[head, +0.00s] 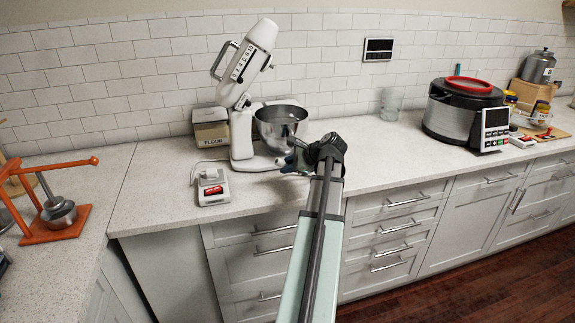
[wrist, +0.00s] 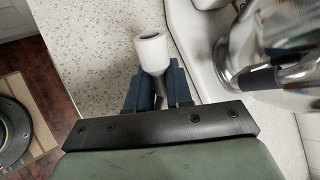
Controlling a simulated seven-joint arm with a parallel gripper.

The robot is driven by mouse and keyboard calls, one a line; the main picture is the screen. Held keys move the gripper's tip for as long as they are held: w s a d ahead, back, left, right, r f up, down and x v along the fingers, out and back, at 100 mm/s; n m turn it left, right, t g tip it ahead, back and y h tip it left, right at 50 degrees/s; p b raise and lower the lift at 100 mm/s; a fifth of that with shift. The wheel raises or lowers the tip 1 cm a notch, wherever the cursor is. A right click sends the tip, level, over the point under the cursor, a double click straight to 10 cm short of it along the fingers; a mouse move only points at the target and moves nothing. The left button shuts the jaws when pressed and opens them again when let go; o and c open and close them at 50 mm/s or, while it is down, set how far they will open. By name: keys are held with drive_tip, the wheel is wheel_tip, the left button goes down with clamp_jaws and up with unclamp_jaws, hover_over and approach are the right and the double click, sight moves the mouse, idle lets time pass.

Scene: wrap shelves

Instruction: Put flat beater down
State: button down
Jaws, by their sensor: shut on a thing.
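My gripper (head: 296,161) is in front of the stand mixer, near the counter's front edge. In the wrist view its blue fingers (wrist: 155,80) are shut on the flat beater (wrist: 152,52), whose white, round, hollow end sticks out beyond the fingertips. The rest of the beater is hidden between the fingers and behind the gripper body. In the head view the beater is too small to make out. The white stand mixer (head: 241,140) has its head tilted up, and its steel bowl (head: 281,124) stands just behind my gripper. The wrist view shows speckled counter (wrist: 95,50) below the beater.
A glass (head: 391,104) and a large cooker (head: 462,110) are to the right. Counter between mixer and cooker is clear (head: 385,145).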

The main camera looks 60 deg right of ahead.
drive_tip(key=shift+f, duration=0.1)
drive_tip(key=c, duration=1)
unclamp_jaws()
drive_tip(key=shift+s+r, duration=0.15)
drive_tip(key=shift+r, duration=0.6)
drive_tip(key=v, duration=1.1)
drive_tip(key=shift+s+r, duration=0.15)
drive_tip(key=shift+s, duration=0.1)
